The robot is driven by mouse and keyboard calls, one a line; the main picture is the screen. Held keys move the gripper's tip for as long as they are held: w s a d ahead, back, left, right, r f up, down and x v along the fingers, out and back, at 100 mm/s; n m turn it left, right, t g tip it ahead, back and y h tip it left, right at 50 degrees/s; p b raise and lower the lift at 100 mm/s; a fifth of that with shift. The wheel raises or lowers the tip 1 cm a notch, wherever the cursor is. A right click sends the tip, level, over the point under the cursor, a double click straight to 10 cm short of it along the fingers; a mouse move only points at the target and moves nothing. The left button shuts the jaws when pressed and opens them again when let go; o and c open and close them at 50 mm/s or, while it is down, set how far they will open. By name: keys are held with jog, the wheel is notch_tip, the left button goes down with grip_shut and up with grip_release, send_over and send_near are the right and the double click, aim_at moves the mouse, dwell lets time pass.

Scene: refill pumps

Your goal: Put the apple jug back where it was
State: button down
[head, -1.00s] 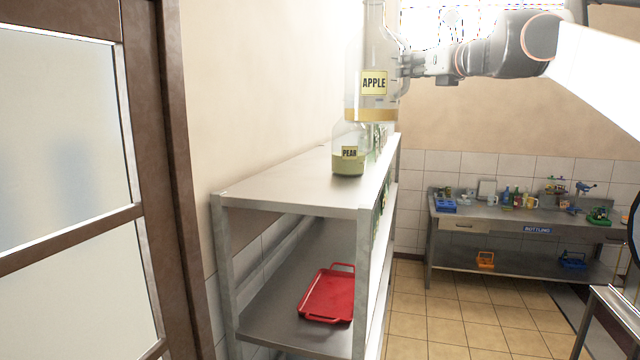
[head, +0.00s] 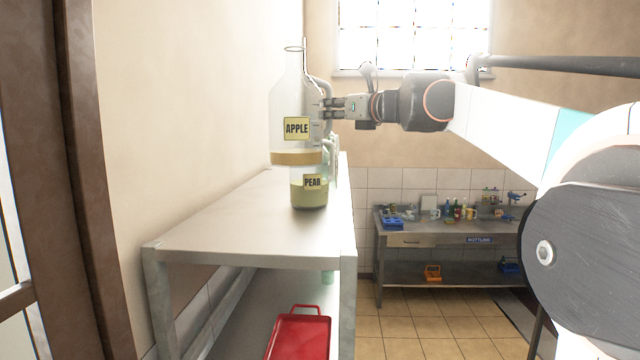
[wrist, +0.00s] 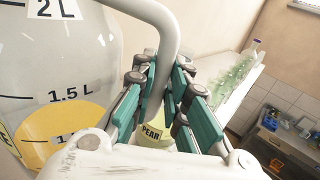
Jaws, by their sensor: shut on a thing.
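The apple jug (head: 292,100) is a large clear jug with a yellow APPLE label and a little amber liquid at its bottom. In the head view it hangs upright in the air over the shelf. My gripper (head: 326,108) is shut on its handle, to the right of the jug's body. In the wrist view my gripper (wrist: 165,108) has its teal fingers around the pale handle (wrist: 172,45), with the jug's marked wall at the left. The pear jar (head: 309,190), with green liquid, stands on the shelf top (head: 230,225), partly hidden behind the apple jug's lower edge.
More clear bottles (wrist: 238,72) stand in a row farther back on the shelf. A red tray (head: 300,338) lies on the lower shelf. The near part of the shelf top is bare. A bottling bench (head: 440,230) with small items stands at the back right.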

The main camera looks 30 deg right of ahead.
notch_tip(320, 180, down, 15)
jog(key=p, duration=0.1)
jog(key=shift+w+f+p, duration=0.15)
jog(key=shift+f+p, duration=0.05)
jog(key=shift+p, duration=0.15)
jog(key=c, duration=1.6)
grip_release()
jog(key=shift+f, duration=0.1)
